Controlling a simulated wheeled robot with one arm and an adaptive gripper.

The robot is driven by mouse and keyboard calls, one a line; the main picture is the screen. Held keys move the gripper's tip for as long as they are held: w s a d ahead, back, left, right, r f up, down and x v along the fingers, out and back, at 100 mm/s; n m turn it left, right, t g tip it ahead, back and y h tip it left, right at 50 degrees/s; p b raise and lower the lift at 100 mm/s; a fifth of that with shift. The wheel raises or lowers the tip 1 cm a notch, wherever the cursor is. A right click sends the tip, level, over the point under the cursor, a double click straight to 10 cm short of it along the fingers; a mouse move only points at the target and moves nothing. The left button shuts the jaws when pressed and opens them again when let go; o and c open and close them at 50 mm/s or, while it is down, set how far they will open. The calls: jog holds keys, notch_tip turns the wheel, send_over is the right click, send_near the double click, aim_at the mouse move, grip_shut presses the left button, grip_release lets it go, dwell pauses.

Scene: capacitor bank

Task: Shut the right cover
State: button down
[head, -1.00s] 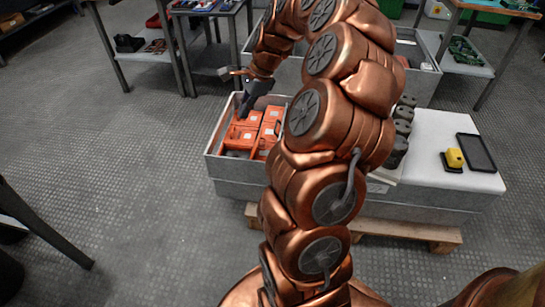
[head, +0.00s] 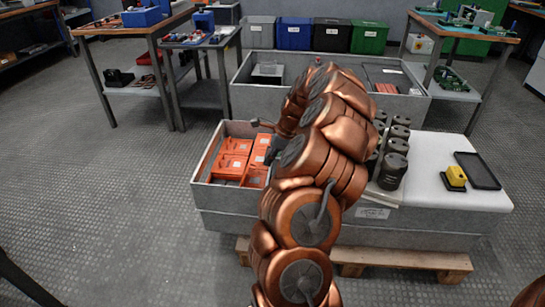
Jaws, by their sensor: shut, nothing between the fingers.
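A long grey bin (head: 290,222) stands on a pallet. Its left part is open at the top and holds several orange modules (head: 232,158). A flat white panel (head: 430,200) lies level over the right part; I cannot tell whether this is the right cover. Several dark cylinders (head: 393,165) stand near the panel's left side. My gripper (head: 270,152) is dark, shut and empty, over the right side of the open part. My copper arm hides much of it and the middle of the bin.
A yellow device (head: 456,176) and a black tray (head: 478,171) lie on the white panel. A second grey bin (head: 240,100) stands behind. Work tables (head: 130,28) stand at the back left and right. The floor left of the front bin is clear.

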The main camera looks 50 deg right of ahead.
jog(key=b+x, duration=0.1)
jog(key=x, duration=0.4)
jog(key=shift+b, duration=0.3)
jog(key=shift+r+p, duration=0.15)
jog(key=shift+p, duration=0.3)
jog(key=shift+w+r+p, duration=0.1)
jog(key=shift+r+p, duration=0.05)
jog(key=shift+p, duration=0.15)
jog(key=shift+w+a, duration=0.1)
jog(key=shift+a, duration=0.05)
